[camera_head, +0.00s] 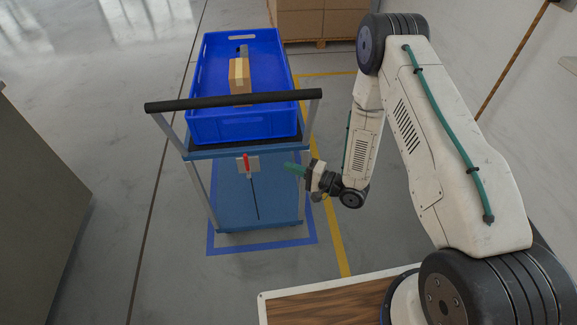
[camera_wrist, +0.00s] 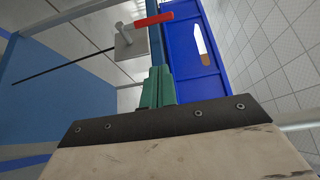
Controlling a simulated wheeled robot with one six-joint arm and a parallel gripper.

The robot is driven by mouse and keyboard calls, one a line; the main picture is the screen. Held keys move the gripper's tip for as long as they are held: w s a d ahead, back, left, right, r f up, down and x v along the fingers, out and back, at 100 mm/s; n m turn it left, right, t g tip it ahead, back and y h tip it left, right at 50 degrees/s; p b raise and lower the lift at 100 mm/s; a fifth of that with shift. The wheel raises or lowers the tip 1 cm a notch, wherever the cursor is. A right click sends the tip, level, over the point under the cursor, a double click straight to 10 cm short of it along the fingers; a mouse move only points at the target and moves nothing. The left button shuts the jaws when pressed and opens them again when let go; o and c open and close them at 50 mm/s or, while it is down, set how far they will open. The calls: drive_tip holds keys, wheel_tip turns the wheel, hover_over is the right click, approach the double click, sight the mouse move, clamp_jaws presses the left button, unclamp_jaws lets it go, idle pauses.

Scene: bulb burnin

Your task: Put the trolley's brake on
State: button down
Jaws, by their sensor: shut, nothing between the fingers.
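The trolley (camera_head: 235,205) has two blue shelves, grey posts and a black push bar (camera_head: 235,101) at its near end. Its brake lever has a red grip (camera_head: 247,160) on a grey plate (camera_head: 254,166) below the upper shelf's near edge. The grip points up in the head view, and a thin dark rod runs from the plate to the lower shelf. My gripper (camera_head: 292,169) is to the right of the lever and apart from it, its green fingers shut and empty. In the wrist view the red grip (camera_wrist: 153,20) and plate (camera_wrist: 130,42) are ahead of the fingertips (camera_wrist: 158,74).
A blue crate (camera_head: 205,128) with a cardboard box (camera_head: 240,75) inside sits on the upper shelf. Blue floor tape surrounds the trolley's base. Cartons on a pallet (camera_head: 318,25) stand behind. A wood-topped surface (camera_head: 320,302) is at the front. A grey cabinet (camera_head: 38,210) stands left, with clear floor between.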

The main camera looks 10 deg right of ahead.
sight(247, 162)
drive_tip(key=w+a, duration=0.4)
drive_tip(key=a, duration=0.6)
drive_tip(key=shift+a, duration=0.3)
